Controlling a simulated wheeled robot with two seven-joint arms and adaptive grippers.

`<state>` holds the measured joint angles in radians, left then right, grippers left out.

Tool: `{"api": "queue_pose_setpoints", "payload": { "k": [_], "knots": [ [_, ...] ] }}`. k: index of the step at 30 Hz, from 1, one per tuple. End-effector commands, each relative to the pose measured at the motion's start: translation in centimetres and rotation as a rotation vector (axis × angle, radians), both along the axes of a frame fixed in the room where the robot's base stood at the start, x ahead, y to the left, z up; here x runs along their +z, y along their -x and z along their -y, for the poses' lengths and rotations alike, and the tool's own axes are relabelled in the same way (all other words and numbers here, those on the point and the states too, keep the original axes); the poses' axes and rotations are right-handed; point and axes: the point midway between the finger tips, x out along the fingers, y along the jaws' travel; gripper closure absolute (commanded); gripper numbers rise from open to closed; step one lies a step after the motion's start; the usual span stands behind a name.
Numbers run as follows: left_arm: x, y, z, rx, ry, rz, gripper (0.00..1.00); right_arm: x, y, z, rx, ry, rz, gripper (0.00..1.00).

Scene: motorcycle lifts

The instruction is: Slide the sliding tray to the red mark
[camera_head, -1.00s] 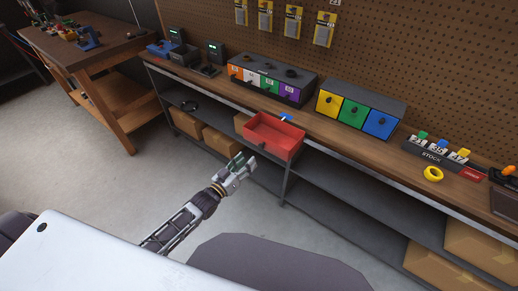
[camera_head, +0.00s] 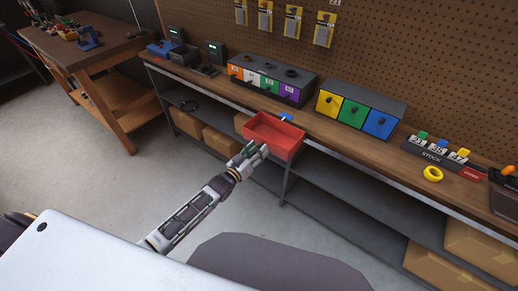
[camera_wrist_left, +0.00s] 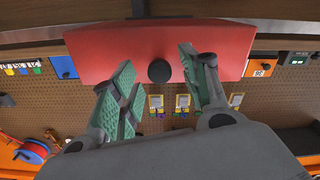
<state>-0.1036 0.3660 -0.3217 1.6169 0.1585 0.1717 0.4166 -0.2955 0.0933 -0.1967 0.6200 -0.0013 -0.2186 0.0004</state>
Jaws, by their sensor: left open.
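The sliding tray is an open red box (camera_head: 273,137) that juts out from the front edge of the workbench. In the left wrist view its red front (camera_wrist_left: 225,45) fills the upper middle, with a round black knob (camera_wrist_left: 159,71) on it. My left gripper (camera_head: 257,150) is in front of the tray, at its lower left in the head view. Its green-padded fingers are open, one on each side of the knob in the left wrist view; I cannot tell whether they touch it. I cannot make out the red mark. My right gripper is not in view.
A drawer block with coloured fronts (camera_head: 270,77) and another with yellow, green and blue fronts (camera_head: 355,112) stand on the workbench. A yellow ring (camera_head: 433,174) lies farther right. Cardboard boxes (camera_head: 222,140) sit on the shelf below. The floor in front is clear.

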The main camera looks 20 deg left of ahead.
Motion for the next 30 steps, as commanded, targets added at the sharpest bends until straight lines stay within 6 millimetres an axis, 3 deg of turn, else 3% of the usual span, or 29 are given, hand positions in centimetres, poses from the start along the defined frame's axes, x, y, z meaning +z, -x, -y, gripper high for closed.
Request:
{"api": "queue_pose_setpoints", "payload": {
  "k": [18,29,30],
  "knots": [
    [-0.04,-1.24,0.47,-0.001,-0.001,-0.002,0.54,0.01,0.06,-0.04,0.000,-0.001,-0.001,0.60],
    [-0.03,-1.23,0.47,0.000,0.000,-0.001,0.99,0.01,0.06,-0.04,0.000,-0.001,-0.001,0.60],
    [-0.02,-1.24,0.46,0.000,0.000,-0.001,1.00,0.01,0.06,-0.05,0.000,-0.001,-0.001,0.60]
  ]
}}
